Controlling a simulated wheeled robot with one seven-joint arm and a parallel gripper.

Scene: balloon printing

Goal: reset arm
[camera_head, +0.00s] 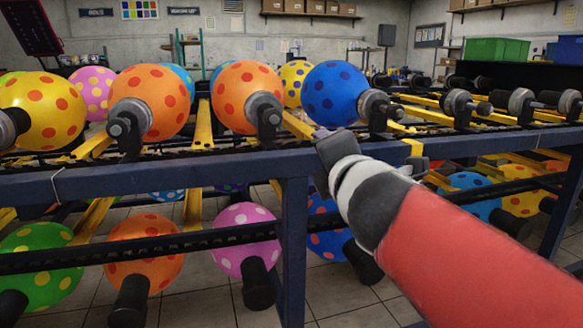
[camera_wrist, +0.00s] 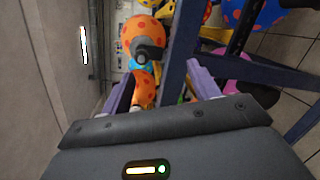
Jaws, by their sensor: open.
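My gripper (camera_wrist: 162,88) is open in the wrist view, with its two purple-grey fingers spread apart and nothing between them. Orange spotted balloons (camera_wrist: 141,32) and the rack show beyond the fingers. In the head view my red, black and white arm reaches in from the lower right, and my gripper (camera_head: 328,145) is at the front rail, just below the blue spotted balloon (camera_head: 335,95). Its fingers are hard to make out there. I cannot tell whether it touches the rail.
A dark blue rack (camera_head: 150,172) spans the view, with spotted balloons on black holders on its upper row and more below. Several empty holders (camera_head: 457,103) stand at the upper right. A green bin (camera_head: 498,50) is at the back right. Tiled floor (camera_head: 335,295) shows below the rack.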

